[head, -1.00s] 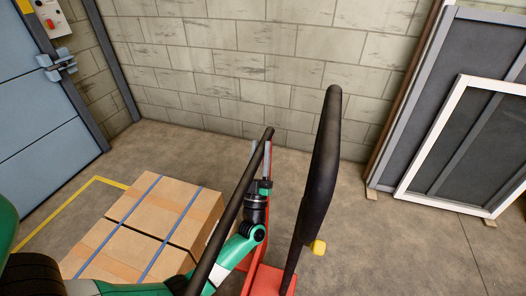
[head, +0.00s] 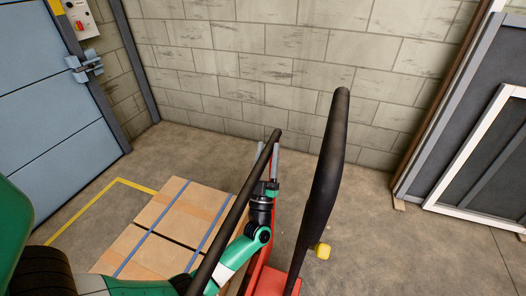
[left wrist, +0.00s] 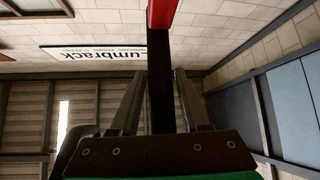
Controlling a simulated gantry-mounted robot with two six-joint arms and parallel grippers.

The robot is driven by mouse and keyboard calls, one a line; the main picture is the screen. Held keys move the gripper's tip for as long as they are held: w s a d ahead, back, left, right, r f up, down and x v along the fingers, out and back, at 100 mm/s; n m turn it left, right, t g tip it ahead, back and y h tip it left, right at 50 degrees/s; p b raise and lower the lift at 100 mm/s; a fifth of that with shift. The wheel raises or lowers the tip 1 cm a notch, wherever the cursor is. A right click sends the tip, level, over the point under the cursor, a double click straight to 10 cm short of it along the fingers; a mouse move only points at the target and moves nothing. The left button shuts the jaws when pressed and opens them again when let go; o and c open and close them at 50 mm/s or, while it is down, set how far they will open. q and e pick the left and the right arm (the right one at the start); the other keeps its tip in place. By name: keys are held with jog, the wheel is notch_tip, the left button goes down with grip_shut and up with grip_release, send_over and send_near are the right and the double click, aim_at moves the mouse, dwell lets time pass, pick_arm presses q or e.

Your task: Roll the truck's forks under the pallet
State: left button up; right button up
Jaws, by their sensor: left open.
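The truck (head: 283,281) is red, at the bottom middle of the head view, with thick black handle bars (head: 325,170) rising from it. The pallet is hidden under strapped cartons (head: 170,225), left of the truck. The forks cannot be made out. My left gripper (head: 270,160) is at the upper part of the thinner left bar. In the left wrist view its two grey fingers (left wrist: 160,90) stand apart, with a black bar (left wrist: 160,65) between them and a red part (left wrist: 162,12) beyond. Contact cannot be told. My right gripper is not in view.
A blue door (head: 65,100) stands at the left and a block wall (head: 270,60) at the back. Framed panels (head: 480,150) lean at the right. A yellow floor line (head: 90,205) runs beside the cartons. Floor is clear between truck and panels.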

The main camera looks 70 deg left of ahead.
pick_arm(q)
jog(key=shift+o, duration=1)
jog(key=shift+s+a, duration=0.2)
jog(key=v, duration=1.1)
jog(key=shift+d+f, duration=0.2)
jog(key=shift+d, duration=0.05)
